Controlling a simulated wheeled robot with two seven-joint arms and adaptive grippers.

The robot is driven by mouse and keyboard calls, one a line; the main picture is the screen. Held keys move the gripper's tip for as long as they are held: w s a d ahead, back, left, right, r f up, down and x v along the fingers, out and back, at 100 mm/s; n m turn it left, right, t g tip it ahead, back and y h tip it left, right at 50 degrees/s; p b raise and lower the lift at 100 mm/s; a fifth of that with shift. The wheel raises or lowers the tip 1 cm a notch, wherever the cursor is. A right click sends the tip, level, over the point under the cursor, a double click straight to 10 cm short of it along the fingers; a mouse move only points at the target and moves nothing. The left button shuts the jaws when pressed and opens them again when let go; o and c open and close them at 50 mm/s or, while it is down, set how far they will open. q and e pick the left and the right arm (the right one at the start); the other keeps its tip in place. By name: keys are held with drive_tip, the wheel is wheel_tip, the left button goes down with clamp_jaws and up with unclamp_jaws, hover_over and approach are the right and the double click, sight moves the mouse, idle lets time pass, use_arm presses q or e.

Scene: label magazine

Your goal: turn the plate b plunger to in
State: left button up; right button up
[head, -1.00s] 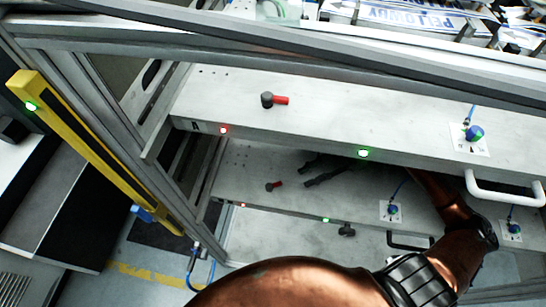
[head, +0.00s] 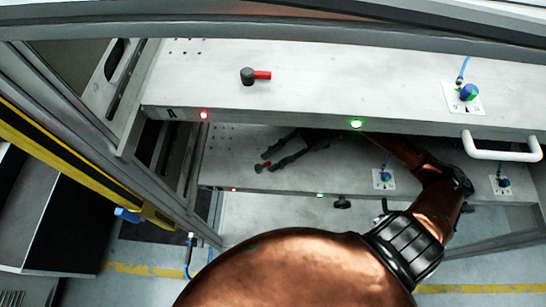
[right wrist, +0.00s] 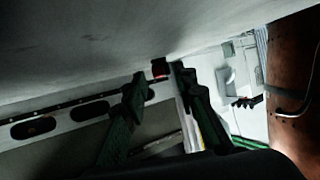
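The upper plate (head: 330,85) carries an "A" mark and a dark plunger with a red handle (head: 248,76). The lower plate (head: 340,165), taken as plate b, has a similar small plunger (head: 262,168) near its left end, partly hidden by a finger. My right gripper (head: 266,160) reaches leftward between the plates; its two dark fingers are apart, with their tips close beside the lower plunger. In the right wrist view the red and dark plunger (right wrist: 160,68) shows between the open fingertips (right wrist: 160,78); contact cannot be told. My left gripper is not in view.
The upper plate hangs close above my right gripper. A white handle (head: 502,148) sticks out at the upper plate's right. Blue knobs stand on the upper plate (head: 469,92) and lower plate (head: 384,175). A yellow post (head: 70,165) stands at left.

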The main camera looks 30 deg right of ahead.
drive_tip(key=shift+c, duration=0.7)
clamp_jaws()
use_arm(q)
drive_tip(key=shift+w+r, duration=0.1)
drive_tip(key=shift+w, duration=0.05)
